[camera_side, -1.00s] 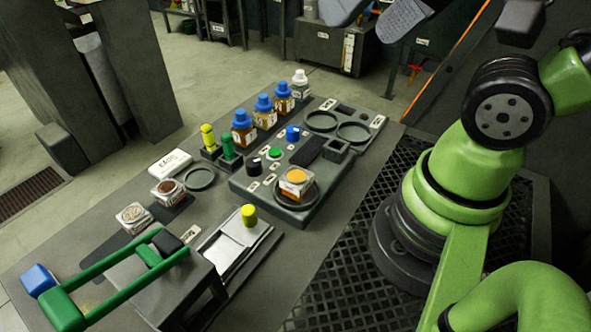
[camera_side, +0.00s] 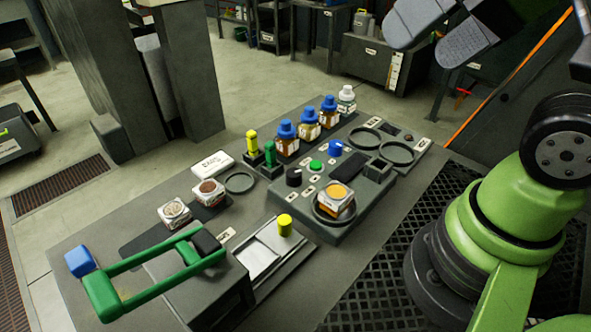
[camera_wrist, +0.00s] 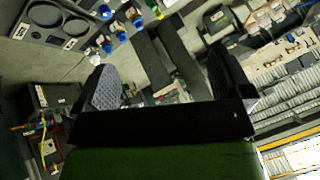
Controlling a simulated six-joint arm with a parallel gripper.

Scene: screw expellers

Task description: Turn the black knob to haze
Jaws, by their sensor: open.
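The black knob (camera_side: 293,177) stands on the dark control panel (camera_side: 345,222) in the side view, left of a green button (camera_side: 316,165) and a blue knob (camera_side: 335,148). Small white labels (camera_side: 308,191) lie by the knob, too small to read. My gripper (camera_side: 438,30) is high at the top right of the side view, far from the knob and empty. Its two fingers are spread apart. In the wrist view my gripper (camera_wrist: 164,82) shows open fingers with a gap between them. I cannot make out the black knob clearly there.
Blue-capped bottles (camera_side: 308,124) and a white-capped bottle (camera_side: 347,98) stand behind the panel. A jar with orange contents (camera_side: 337,198) sits in a ring at the panel's front. A green-handled press (camera_side: 150,275) stands at front left. The air above the panel is clear.

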